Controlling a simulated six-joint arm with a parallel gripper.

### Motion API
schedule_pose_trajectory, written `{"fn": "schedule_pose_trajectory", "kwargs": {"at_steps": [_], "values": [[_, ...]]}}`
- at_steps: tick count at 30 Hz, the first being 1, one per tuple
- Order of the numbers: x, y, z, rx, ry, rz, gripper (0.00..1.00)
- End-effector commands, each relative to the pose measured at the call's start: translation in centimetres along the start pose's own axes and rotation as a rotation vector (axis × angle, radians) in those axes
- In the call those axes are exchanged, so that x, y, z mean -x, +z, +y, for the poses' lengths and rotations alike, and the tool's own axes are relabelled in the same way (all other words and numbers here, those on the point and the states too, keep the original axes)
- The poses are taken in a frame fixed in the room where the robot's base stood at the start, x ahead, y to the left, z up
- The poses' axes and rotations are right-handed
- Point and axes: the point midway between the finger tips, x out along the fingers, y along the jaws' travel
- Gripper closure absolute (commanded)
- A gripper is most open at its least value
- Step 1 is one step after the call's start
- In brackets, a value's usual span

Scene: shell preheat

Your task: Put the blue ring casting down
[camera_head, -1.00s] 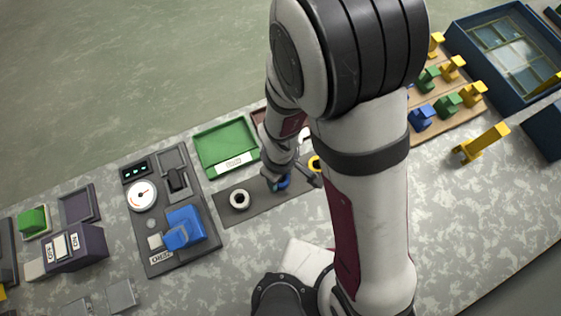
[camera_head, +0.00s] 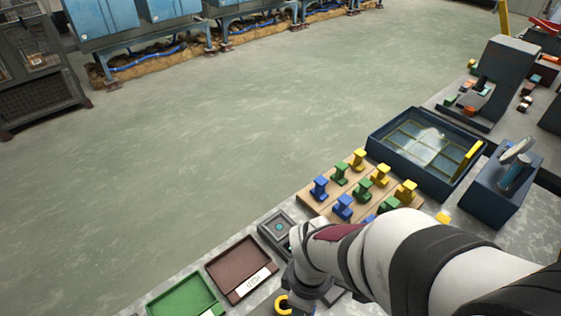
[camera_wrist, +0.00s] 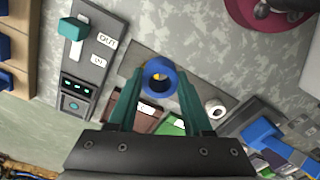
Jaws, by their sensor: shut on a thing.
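The blue ring casting (camera_wrist: 150,88) is upright between the teal fingers of my gripper (camera_wrist: 160,86) in the wrist view. The gripper is shut on it, and a bit of yellow shows through its hole. A white ring (camera_wrist: 215,108) lies on the dark grey mat (camera_wrist: 133,64), to the right of the blue ring in that view. In the head view a yellow ring (camera_head: 283,306) shows at the bottom edge. I cannot tell how high the ring is above the mat.
A brown tray (camera_head: 227,289) and a green tray (camera_head: 170,308) lie beside the mat. A wooden board (camera_head: 306,201) holds several coloured castings. A dark blue framed tank (camera_head: 378,150) stands beyond it. A panel with a teal switch (camera_wrist: 72,28) is left in the wrist view.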

Motion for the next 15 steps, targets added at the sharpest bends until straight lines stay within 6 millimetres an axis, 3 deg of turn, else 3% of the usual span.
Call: {"fn": "schedule_pose_trajectory", "kwargs": {"at_steps": [5, 10, 15], "values": [[1.1, -0.8, 3.9, 0.052, 0.002, 0.0, 1.0], [2.4, -2.6, 11.3, 0.173, 0.0, -0.002, 1.0], [3.3, -2.9, 18.3, 0.291, -0.003, -0.002, 1.0]]}}
